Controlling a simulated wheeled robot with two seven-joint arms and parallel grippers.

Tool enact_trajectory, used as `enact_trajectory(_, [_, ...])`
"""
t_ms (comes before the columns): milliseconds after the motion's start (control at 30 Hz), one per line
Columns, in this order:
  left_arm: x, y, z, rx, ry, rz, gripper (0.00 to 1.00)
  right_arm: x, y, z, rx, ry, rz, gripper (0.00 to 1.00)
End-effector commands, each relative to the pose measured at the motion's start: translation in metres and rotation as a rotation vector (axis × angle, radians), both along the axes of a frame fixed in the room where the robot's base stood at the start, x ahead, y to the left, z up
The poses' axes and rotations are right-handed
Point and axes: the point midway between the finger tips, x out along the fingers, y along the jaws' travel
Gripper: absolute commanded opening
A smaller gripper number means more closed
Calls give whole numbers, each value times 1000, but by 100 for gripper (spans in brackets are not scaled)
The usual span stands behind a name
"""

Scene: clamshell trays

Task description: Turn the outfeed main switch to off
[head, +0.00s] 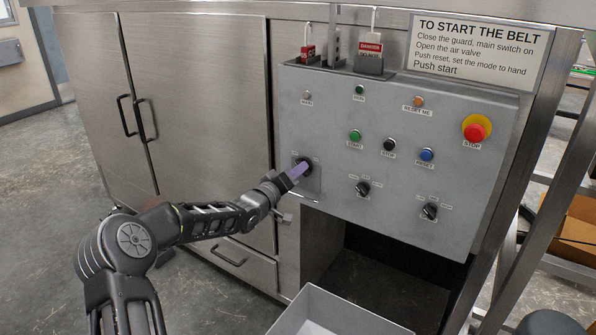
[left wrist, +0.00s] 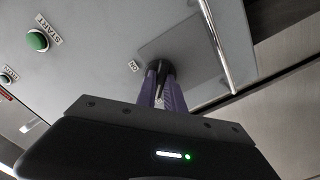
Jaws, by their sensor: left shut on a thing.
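The grey control panel (head: 393,150) is on the front of the steel cabinet. The main switch (head: 305,162) is a black rotary knob on a plate at the panel's lower left. My left gripper (head: 299,170) reaches it from the left, with its purple fingers shut on the knob. In the left wrist view, the fingers (left wrist: 163,88) close around the black knob (left wrist: 158,68), and an "ON" label (left wrist: 134,66) shows beside it. The fingers hide most of the knob, so I cannot tell its exact position. My right gripper is not in view.
Green, black and blue buttons, two smaller selectors (head: 362,188) and a red stop button (head: 478,128) are on the panel. A metal handle or rail (left wrist: 214,45) runs beside the switch. A grey bin (head: 318,312) stands below. Cabinet doors are on the left.

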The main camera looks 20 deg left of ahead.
Motion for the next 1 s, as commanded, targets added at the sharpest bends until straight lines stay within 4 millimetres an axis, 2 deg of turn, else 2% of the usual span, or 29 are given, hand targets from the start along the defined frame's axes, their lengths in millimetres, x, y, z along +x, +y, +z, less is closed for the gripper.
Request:
enact_trajectory(100, [0, 0, 0, -3, 1, 1, 0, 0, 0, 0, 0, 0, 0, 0])
enact_trajectory(133, [0, 0, 0, -3, 1, 1, 14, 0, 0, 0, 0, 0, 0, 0])
enact_trajectory(400, [0, 0, 0, -1, 1, 1, 35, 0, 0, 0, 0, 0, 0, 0])
enact_trajectory(767, [-7, 2, 0, 1, 1, 1, 35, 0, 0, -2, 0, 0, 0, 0])
enact_trajectory(1000, [-41, 7, -1, 3, 1, 3, 35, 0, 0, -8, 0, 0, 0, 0])
